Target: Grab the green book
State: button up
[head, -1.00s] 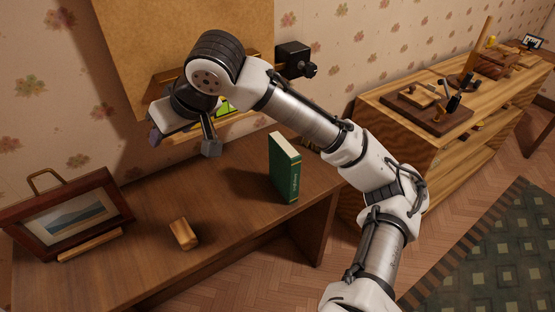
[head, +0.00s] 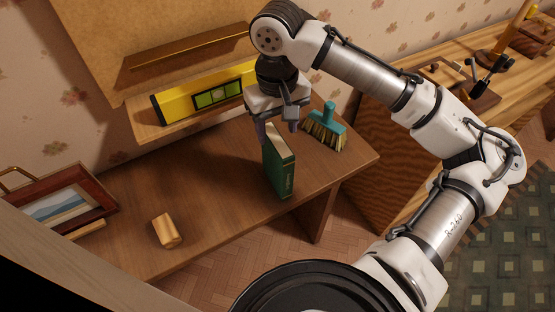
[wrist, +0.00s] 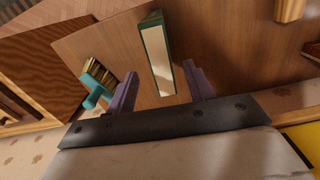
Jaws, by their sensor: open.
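The green book (head: 281,172) stands upright on the brown desk (head: 225,205), its spine facing the front. My gripper (head: 278,138) is open and points down just above the book's top end, with a finger on either side in the head view. The gripper body hides part of the shelf behind.
A yellow level (head: 205,95) rests on the shelf behind. A small wooden block (head: 167,230) and a framed picture (head: 66,205) are at left.

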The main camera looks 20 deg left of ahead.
aim_at(277, 140)
jog(key=shift+f+p, duration=0.8)
jog(key=shift+f, duration=2.65)
jog(key=shift+s, duration=0.1)
jog(key=shift+c, duration=0.4)
grip_shut()
